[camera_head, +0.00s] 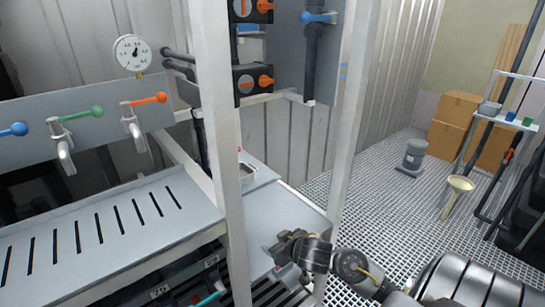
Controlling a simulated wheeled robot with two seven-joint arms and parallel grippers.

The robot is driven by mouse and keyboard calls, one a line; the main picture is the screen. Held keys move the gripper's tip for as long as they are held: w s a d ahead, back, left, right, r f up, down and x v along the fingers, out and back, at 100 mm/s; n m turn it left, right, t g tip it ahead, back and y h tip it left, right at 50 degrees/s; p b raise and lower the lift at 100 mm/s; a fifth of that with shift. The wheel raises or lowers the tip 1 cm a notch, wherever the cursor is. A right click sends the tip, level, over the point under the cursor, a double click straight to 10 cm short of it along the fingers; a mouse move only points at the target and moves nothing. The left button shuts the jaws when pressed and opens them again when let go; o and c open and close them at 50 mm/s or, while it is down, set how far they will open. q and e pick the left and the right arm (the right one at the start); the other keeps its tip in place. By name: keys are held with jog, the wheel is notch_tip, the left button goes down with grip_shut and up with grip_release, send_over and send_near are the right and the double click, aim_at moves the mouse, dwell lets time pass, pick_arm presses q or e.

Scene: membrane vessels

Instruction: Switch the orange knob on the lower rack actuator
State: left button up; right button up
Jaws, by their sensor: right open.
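The lower rack actuator (251,92) is a black box on a rack post, at top centre in the head view. Its orange knob (266,81) sticks out to the right, and an orange marking shows on its front. A similar actuator (240,11) with an orange knob (264,6) sits above it, cut off by the top edge. My right gripper (277,257) is open at bottom centre. In the picture it is well below the lower actuator, in front of a grey surface, and apart from the knob. My left gripper is not in view.
Pale rack posts (218,120) rise beside the actuators. A pressure gauge (132,53), a green-handled tap (75,117) and an orange-handled tap (146,100) are on the left, above a slotted tray (150,235). Grated floor (375,205) is open to the right.

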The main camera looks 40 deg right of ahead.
jog(key=w+d+r+t, duration=0.2)
jog(key=w+r, duration=0.1)
jog(key=r, duration=0.5)
jog(key=w+d+r+t, duration=0.2)
jog(key=w+r, duration=0.1)
jog(key=r, duration=0.6)
jog(key=t+y+p, duration=0.1)
jog(key=t+p, duration=0.1)
jog(key=t, duration=0.1)
send_near(269, 81)
jog(key=w+p, duration=0.2)
jog(key=w, duration=0.6)
jog(key=shift+w, duration=0.25)
jog(key=c, duration=1)
